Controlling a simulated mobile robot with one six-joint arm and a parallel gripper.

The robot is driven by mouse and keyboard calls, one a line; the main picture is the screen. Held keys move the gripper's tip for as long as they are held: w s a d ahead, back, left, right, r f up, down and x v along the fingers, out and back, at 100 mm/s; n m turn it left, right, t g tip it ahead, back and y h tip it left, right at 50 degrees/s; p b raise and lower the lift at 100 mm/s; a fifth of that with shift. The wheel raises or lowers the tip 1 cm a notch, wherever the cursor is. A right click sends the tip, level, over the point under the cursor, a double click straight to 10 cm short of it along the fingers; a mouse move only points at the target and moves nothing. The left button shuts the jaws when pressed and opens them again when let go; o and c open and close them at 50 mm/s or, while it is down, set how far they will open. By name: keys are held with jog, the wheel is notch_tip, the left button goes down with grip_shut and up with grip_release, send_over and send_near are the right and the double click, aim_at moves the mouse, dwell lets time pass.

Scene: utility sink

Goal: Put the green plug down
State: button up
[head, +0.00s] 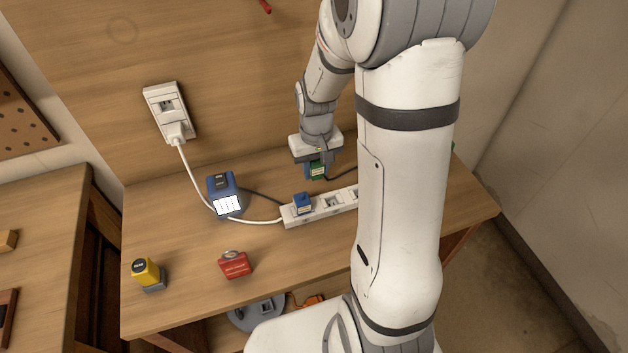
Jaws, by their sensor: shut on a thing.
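My arm hides the right end of the strip.
A blue plug (302,201) sits in the strip's left part. A blue meter (222,190) with a lit display stands left of it. A white cord runs from the wall outlet (168,108). A red block (235,264) and a yellow device (147,271) stand in front. Bench (190,280) between them is clear.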

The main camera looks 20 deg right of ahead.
aim_at(316, 190)
jog(key=shift+s+f, duration=0.1)
jog(key=shift+f, duration=2.3)
jog(key=shift+f, duration=0.15)
jog(key=o, duration=1.1)
jog(key=shift+c, duration=0.2)
